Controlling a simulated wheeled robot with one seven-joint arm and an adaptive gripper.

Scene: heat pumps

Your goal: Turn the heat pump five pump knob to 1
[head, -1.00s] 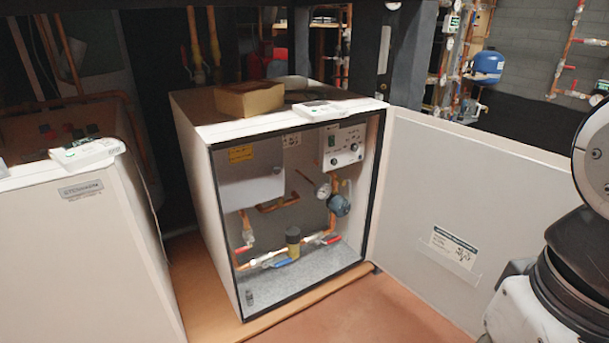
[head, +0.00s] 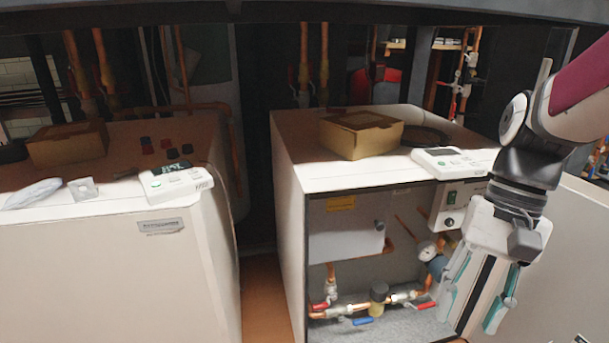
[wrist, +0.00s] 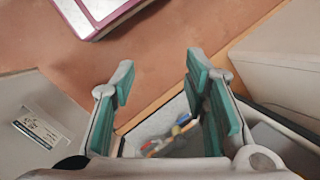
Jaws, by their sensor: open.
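An open white heat pump cabinet (head: 290,190) stands right of centre in the head view. Inside it, a pale control panel (head: 470,192) shows a green switch and a round dark knob (head: 449,223); my gripper hides the panel's right part. I cannot read the knob's setting or the cabinet's number. A blue-grey round pump (head: 436,268) sits below the panel, partly hidden. My gripper (head: 478,300) is open and empty, pointing down in front of the cabinet's right side. In the wrist view its teal-padded fingers (wrist: 160,78) are apart, with pipes and valves below them.
A closed white heat pump (head: 110,270) stands at left with a controller (head: 180,183) on top. A cardboard box (head: 360,134) and another controller (head: 452,161) lie on the open cabinet. Its open door (head: 565,265) stands at right, behind my arm.

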